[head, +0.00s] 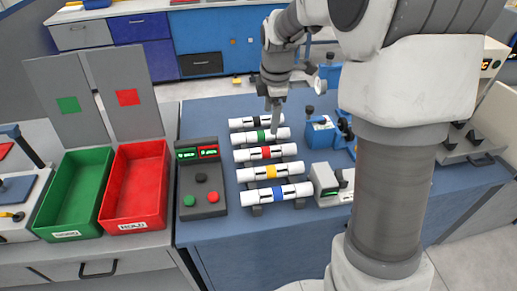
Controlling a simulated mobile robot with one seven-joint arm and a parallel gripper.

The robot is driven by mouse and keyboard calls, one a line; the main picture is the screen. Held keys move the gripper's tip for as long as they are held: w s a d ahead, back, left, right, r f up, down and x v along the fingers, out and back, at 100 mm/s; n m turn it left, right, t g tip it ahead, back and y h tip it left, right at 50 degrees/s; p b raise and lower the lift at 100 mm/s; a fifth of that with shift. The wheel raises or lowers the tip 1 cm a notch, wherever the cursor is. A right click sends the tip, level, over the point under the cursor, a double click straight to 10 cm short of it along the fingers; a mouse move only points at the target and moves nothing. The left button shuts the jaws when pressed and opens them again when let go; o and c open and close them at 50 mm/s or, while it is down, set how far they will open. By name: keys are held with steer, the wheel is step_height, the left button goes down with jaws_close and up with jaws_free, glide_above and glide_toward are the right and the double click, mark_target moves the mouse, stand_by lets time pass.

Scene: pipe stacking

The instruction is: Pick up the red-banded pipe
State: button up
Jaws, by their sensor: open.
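The red-banded pipe (250,155) is a white tube with a red band at its middle. It lies third from the back in a row of similar pipes on the blue table. My gripper (275,128) points down at the right ends of the black-banded pipe (242,123) and green-banded pipe (248,138), behind the red-banded pipe. It is open, with no pipe seen between its fingers. Whether its fingertips touch a pipe is hard to tell. The red-banded pipe is in full view.
The yellow-banded pipe (252,174) and blue-banded pipe (258,197) lie in front. A button box (201,190), red bin (137,187) and green bin (76,193) stand left. A grey device (327,186) and blue vise (320,133) stand close on the right.

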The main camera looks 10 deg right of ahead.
steer(key=b, duration=0.2)
glide_above(266, 149)
steer(key=s, duration=0.2)
step_height(266, 149, down, 11)
steer(key=shift+w+f, duration=0.1)
steer(key=shift+f, duration=0.1)
steer(key=shift+w+f, duration=0.3)
steer(key=shift+f, duration=0.65)
steer(key=shift+w+f, duration=0.3)
steer(key=shift+f, duration=0.6)
steer(key=shift+w+f, duration=0.3)
steer(key=shift+f, duration=0.65)
jaws_close()
